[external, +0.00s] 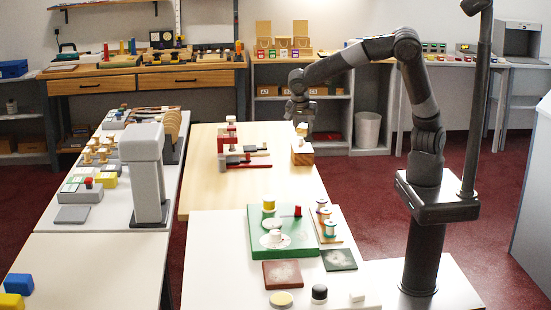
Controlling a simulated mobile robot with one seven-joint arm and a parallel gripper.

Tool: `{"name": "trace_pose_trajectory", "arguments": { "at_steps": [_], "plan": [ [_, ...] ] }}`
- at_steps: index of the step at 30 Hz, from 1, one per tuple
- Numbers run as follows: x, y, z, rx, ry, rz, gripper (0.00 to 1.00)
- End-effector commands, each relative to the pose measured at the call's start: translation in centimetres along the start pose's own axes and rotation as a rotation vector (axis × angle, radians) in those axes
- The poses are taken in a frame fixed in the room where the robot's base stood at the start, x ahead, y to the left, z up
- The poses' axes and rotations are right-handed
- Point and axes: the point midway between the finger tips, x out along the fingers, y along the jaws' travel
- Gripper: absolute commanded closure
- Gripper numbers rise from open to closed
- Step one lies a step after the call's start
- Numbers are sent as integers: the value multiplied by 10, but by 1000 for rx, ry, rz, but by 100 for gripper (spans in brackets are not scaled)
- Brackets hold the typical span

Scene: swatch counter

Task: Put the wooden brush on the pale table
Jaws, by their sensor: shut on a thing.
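My gripper (301,122) points down over the right edge of the light wooden table (205,165). It is shut on the upright pale grip of a block-shaped wooden thing, which I take for the wooden brush (302,153). From here I cannot tell whether the brush touches the table or hangs just above it. The fingertips are small and partly hidden. A pale table (225,275) stands at the front with several things on it. Other pale-topped tables are at the left, so I cannot tell for certain which one the task names.
On the front table are a green board (262,249), spools (325,218), a brown tile (282,273) and a dark green tile (338,259). Its left part is clear. A grey-white stand (147,175) rises at the left. Red and dark pieces (243,158) lie left of my gripper.

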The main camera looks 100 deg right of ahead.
Motion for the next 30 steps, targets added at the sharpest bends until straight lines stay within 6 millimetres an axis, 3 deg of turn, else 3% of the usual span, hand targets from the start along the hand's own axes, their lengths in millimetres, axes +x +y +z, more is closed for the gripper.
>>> {"name": "trace_pose_trajectory", "arguments": {
  "at_steps": [12,20,30],
  "plan": [
    [68,0,28,-3,3,0,85],
    [76,-2,42,-7,2,-2,85],
    [89,-10,125,-7,3,-3,85]
  ]
}}
